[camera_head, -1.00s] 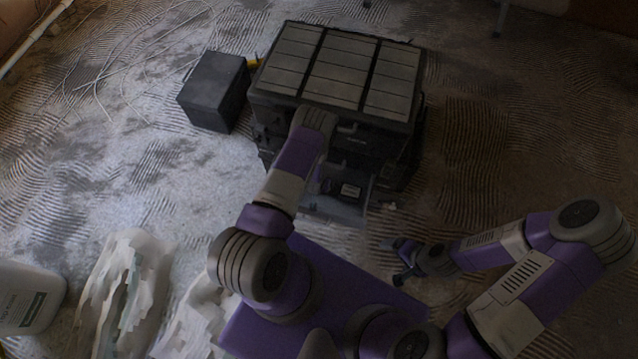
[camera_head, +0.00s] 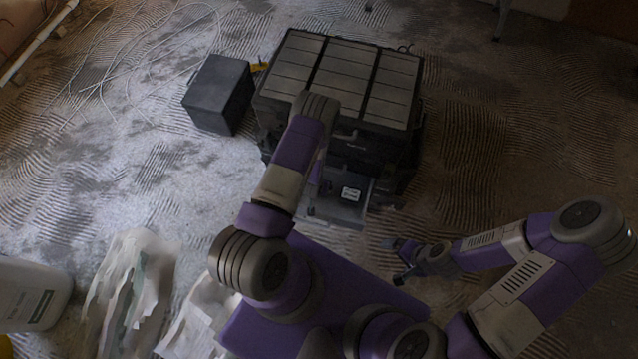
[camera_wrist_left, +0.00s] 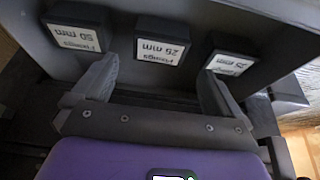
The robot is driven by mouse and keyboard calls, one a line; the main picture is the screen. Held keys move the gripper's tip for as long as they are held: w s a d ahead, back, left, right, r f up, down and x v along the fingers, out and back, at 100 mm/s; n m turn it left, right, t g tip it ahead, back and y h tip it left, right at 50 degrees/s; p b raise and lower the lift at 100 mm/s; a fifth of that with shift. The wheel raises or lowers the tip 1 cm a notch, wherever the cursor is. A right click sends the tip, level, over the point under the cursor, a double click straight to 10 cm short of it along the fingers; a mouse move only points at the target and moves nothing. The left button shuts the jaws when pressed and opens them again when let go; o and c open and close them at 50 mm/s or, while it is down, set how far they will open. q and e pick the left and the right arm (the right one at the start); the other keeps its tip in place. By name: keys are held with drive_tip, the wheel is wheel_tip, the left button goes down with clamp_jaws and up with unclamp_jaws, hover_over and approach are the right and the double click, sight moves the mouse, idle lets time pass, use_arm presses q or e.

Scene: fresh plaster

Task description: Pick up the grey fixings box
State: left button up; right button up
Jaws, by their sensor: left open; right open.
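Three dark grey boxes with white labels lie in an open drawer in the left wrist view: one marked 50 mm (camera_wrist_left: 75,32), a middle one marked Fixings 25 mm (camera_wrist_left: 161,42), and one at right (camera_wrist_left: 232,55) with its label partly hidden by a finger. My left gripper (camera_wrist_left: 157,76) is open and empty, its fingers apart just short of the middle box, one towards each side. In the head view one labelled box (camera_head: 351,194) shows in the pulled-out drawer (camera_head: 335,212); my left arm hides the rest and the left gripper. My right gripper (camera_head: 398,261) is open and empty above the floor.
The drawer belongs to a black tool chest (camera_head: 345,75) with a slatted top. A dark case (camera_head: 219,95) stands left of it. Loose cable (camera_head: 140,45) lies at the upper left. A white container (camera_head: 32,295) and crumpled sheeting (camera_head: 130,290) are at the lower left. The right floor is clear.

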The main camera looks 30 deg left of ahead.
use_arm(q)
drive_tip(key=s+d+r+g+h+p, duration=0.25)
drive_tip(key=s+d+r, duration=0.35)
drive_tip(key=d+r, duration=0.3)
drive_tip(key=s+d+r+g+h+p, duration=0.1)
drive_tip(key=s+d+r+h+p, duration=0.2)
drive_tip(key=s+d+r, duration=0.55)
drive_tip(key=t+y+b, duration=0.2)
drive_tip(key=t+y, duration=0.2)
drive_tip(key=y, duration=0.2)
approach(351, 194)
drive_tip(key=shift+w+a+f+g+h, duration=0.15)
drive_tip(key=shift+w+a+f, duration=0.2)
drive_tip(key=shift+f, duration=0.15)
drive_tip(key=shift+w+a+f+g+h, duration=0.1)
drive_tip(key=shift+w+a+f, duration=0.15)
drive_tip(key=shift+w+f, duration=0.25)
drive_tip(key=shift+f, duration=0.35)
drive_tip(key=b+x, duration=0.1)
drive_tip(key=x, duration=0.1)
drive_tip(key=b+x, duration=0.1)
drive_tip(key=x, duration=0.1)
drive_tip(key=b+x, duration=0.1)
drive_tip(key=x, duration=0.2)
drive_tip(key=shift+s+d+f+b, duration=0.15)
drive_tip(key=shift+d+b, duration=0.1)
drive_tip(key=shift+b, duration=0.15)
drive_tip(key=c, duration=1)
